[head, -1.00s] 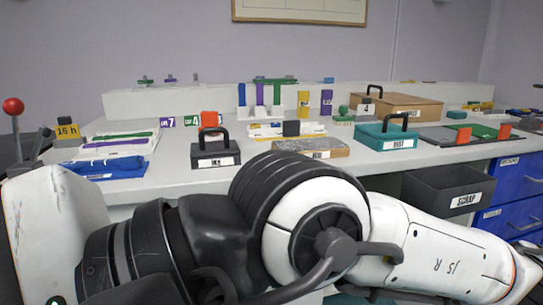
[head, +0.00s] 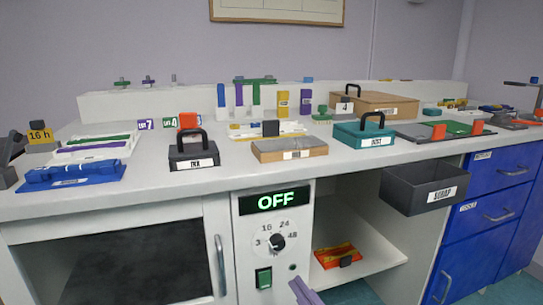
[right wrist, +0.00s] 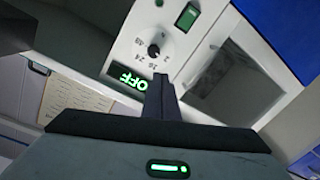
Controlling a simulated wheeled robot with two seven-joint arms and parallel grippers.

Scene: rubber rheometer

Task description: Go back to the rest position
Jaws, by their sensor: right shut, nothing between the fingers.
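My right gripper (head: 306,292) shows only as a small grey-purple tip at the bottom edge of the head view, in front of the bench cabinet. In the right wrist view its fingers (right wrist: 160,97) are together and empty, in front of the control panel (right wrist: 140,45) with its green OFF display. My left gripper is not in view.
The bench top (head: 215,185) holds a black lidded box (head: 192,153), a teal box (head: 364,136) and a blue tray (head: 70,174). A SCRAP bin (head: 425,187) hangs at the front edge. An orange packet (head: 337,256) lies on the open shelf. Blue drawers (head: 498,172) stand at right.

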